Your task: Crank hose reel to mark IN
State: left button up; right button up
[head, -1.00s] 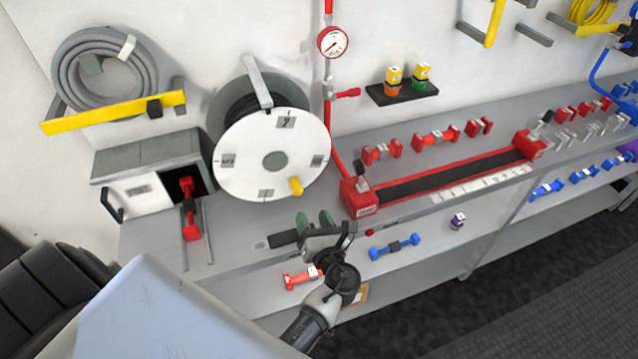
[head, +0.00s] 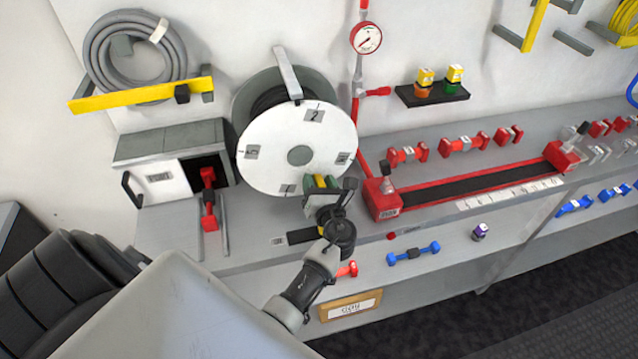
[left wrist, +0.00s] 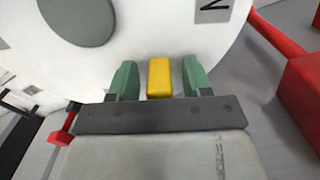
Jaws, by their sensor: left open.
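The hose reel (head: 263,165) is a white disc with a grey hub, mounted in front of the wall. Square labels sit around its face; the top label (head: 314,115) seems to read 2, the others are too small to read surely. Its yellow crank handle (left wrist: 159,78) is at the lower right of the disc. My left gripper (head: 321,182) is at the handle, its green fingers open on either side of it. In the left wrist view the gripper (left wrist: 160,80) shows a small gap between each finger and the handle. My right gripper is not in view.
A red-framed black tray (head: 470,183) lies right of the reel, with a red pipe and gauge (head: 366,38) behind. A coiled grey hose (head: 95,65) hangs above.

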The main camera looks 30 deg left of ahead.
aim_at(327, 167)
pick_arm(q)
grip_shut()
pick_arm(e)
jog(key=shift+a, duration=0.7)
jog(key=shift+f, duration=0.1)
pick_arm(q)
jog(key=shift+w+d+r+n+b, duration=0.15)
jog(key=shift+w+d+n+b, duration=0.1)
jog(key=shift+w+n+b, duration=0.25)
jog(key=n, duration=0.1)
jog(key=d+r+n, duration=0.1)
jog(key=n, duration=0.1)
jog(key=shift+w+r+b, duration=0.1)
jog(key=shift+w+b, duration=0.3)
jog(key=shift+w+d+r+n, duration=0.2)
jog(key=shift+r+n, duration=0.15)
jog(key=shift+n, duration=0.15)
grip_release()
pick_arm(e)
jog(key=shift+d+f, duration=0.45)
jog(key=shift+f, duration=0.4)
